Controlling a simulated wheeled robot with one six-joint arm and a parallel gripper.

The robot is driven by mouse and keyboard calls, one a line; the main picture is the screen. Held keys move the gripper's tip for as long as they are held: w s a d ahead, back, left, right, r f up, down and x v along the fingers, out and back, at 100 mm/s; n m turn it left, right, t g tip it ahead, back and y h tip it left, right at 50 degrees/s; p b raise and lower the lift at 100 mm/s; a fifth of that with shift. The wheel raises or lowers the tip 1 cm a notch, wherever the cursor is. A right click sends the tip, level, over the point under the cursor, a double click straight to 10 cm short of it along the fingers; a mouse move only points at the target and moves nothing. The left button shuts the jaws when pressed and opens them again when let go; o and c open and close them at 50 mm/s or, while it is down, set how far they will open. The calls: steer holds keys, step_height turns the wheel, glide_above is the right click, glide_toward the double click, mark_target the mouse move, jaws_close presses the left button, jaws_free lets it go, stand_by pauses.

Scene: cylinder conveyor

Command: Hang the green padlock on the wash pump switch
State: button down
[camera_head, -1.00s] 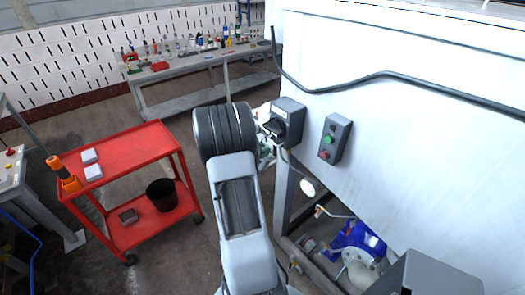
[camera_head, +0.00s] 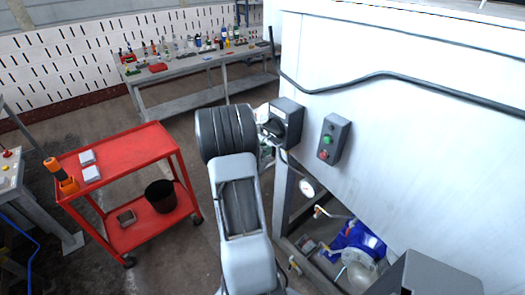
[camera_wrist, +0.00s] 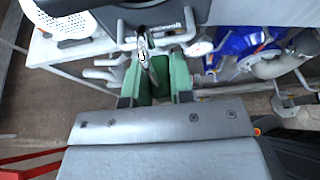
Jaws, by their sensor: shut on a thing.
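The green padlock (camera_wrist: 180,75) is in my gripper (camera_wrist: 157,92) in the wrist view, with its metal shackle (camera_wrist: 145,48) pointing toward the switch. The gripper is shut on the padlock body. The wash pump switch appears to be the dark grey box (camera_head: 289,118) with a black handle on the side of the white machine. Its dark underside (camera_wrist: 75,6) shows at the top of the wrist view. The shackle is close to the switch's lower edge; I cannot tell whether it passes through anything. In the head view my arm hides the gripper and padlock.
A box with green and red buttons (camera_head: 334,139) is right of the switch. A gauge (camera_head: 309,187) and blue pump (camera_head: 357,242) sit below. A red cart (camera_head: 128,145) stands left, and a cluttered bench (camera_head: 190,63) behind. Floor is free between cart and machine.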

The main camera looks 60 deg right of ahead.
steer(key=shift+s+d+r, duration=0.1)
steer(key=shift+s+d, duration=0.05)
steer(key=shift+d, duration=0.4)
steer(key=shift+s+d+r, duration=0.1)
steer(key=shift+d, duration=0.4)
steer(key=shift+s+d+r, duration=0.1)
steer(key=shift+d+r, duration=0.3)
steer(key=shift+r, duration=0.2)
stand_by(0.6)
steer(key=shift+w+a+f, duration=0.15)
steer(key=shift+w+a, duration=0.05)
steer(key=shift+a, duration=0.25)
stand_by(0.3)
steer(key=shift+f+v, duration=0.25)
steer(key=shift+v, duration=1)
steer(key=shift+a+f, duration=0.2)
steer(key=shift+a, duration=0.2)
steer(key=shift+w+a, duration=0.25)
steer(key=shift+a, duration=0.65)
steer(key=shift+w+a, duration=0.25)
steer(key=shift+a, duration=0.6)
steer(key=shift+a, duration=0.15)
